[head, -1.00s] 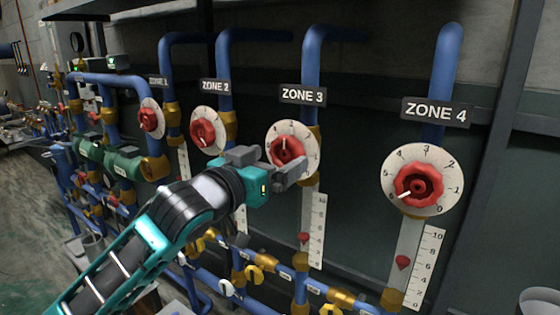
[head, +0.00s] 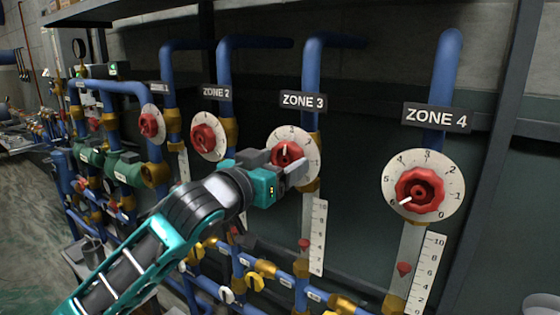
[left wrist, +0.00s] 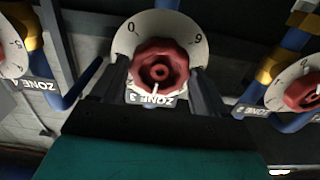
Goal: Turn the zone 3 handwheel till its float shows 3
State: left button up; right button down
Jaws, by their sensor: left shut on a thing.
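The zone 3 handwheel (head: 285,155) is red, with a white pointer, on a round white dial (head: 312,153) under the ZONE 3 sign. My left gripper (head: 280,164) is shut on this handwheel. In the left wrist view the handwheel (left wrist: 160,66) sits between my two dark fingers, with the picture upside down. There its white pointer aims toward the ZONE 3 label. The zone 3 float (head: 304,243) is a small red piece on the sight tube below, left of the white scale (head: 319,225). It sits below the scale's middle; its exact reading is too small to tell. My right gripper is not in view.
The zone 4 handwheel (head: 420,190) and its float (head: 404,268) are to the right. The zone 2 handwheel (head: 207,138) is close on the left. Blue pipes and brass fittings run below my left arm. A dark frame post (head: 497,150) stands at the right.

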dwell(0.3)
pick_arm(q)
jog(key=shift+p, duration=0.35)
jog(key=o, duration=1)
jog(key=shift+o, duration=0.2)
jog(key=v, duration=0.7)
notch_tip(320, 180, down, 12)
jog(key=s+a+n+y, duration=0.1)
jog(key=a+n+y, duration=0.1)
jog(key=a, duration=0.1)
jog(key=s+a+f+g+y, duration=0.1)
jog(key=s+a+f+y, duration=0.1)
jog(key=s+f, duration=0.4)
jog(key=s+a+f+n+g+y, duration=0.1)
jog(key=s+a+f, duration=0.4)
jog(key=f, duration=0.8)
jog(key=s+a+f+n+g+y, duration=0.1)
jog(key=s+a+f+g+y, duration=0.1)
jog(key=s+f, duration=0.7)
jog(key=shift+a+f+y, duration=0.35)
jog(key=shift+a+y, duration=0.15)
jog(key=shift+a, duration=0.3)
